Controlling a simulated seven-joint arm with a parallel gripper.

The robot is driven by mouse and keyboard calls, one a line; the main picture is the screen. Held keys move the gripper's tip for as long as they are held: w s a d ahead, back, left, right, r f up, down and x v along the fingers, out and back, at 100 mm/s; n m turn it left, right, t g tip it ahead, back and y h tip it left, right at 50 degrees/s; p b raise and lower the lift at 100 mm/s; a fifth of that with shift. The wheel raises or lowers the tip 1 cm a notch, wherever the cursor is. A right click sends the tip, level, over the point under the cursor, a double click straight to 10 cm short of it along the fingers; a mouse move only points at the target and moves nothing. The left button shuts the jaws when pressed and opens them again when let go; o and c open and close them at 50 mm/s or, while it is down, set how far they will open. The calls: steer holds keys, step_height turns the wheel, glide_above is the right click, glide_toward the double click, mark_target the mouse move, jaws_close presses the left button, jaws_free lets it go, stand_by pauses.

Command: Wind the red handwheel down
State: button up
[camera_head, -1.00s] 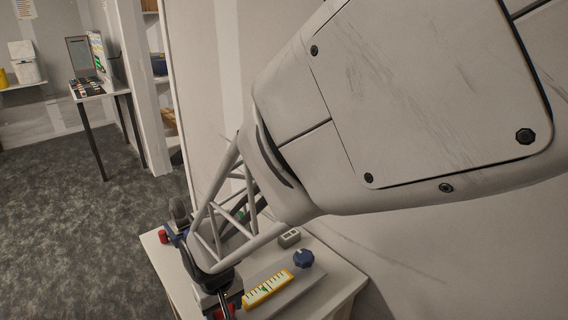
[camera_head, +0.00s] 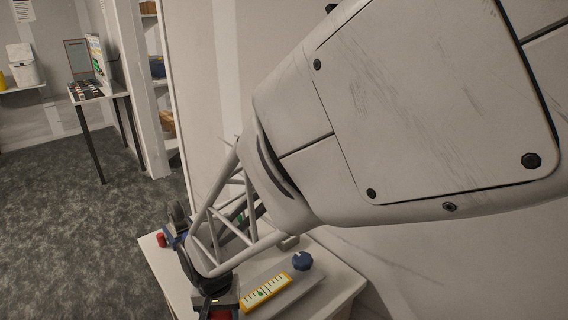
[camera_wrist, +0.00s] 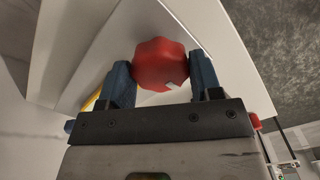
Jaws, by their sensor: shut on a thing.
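The red handwheel (camera_wrist: 162,66) is a faceted red knob at the top middle of the wrist view, with a small pale mark on its lower edge. My gripper (camera_wrist: 160,74) has one blue finger on each side of it and is shut on it. In the head view a red part (camera_head: 221,314) shows at the bottom edge, below my wrist. My arm hides most of that spot, and the fingers cannot be made out clearly there.
The white bench (camera_head: 342,277) carries a yellow-framed scale (camera_head: 266,292) and a blue knob (camera_head: 302,260) to the right of my wrist. A small red thing (camera_head: 162,240) is at the bench's left edge. A wall stands close behind; open carpet lies left.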

steer(key=o, duration=0.9)
steer(key=shift+r, duration=0.1)
steer(key=shift+r, duration=3.85)
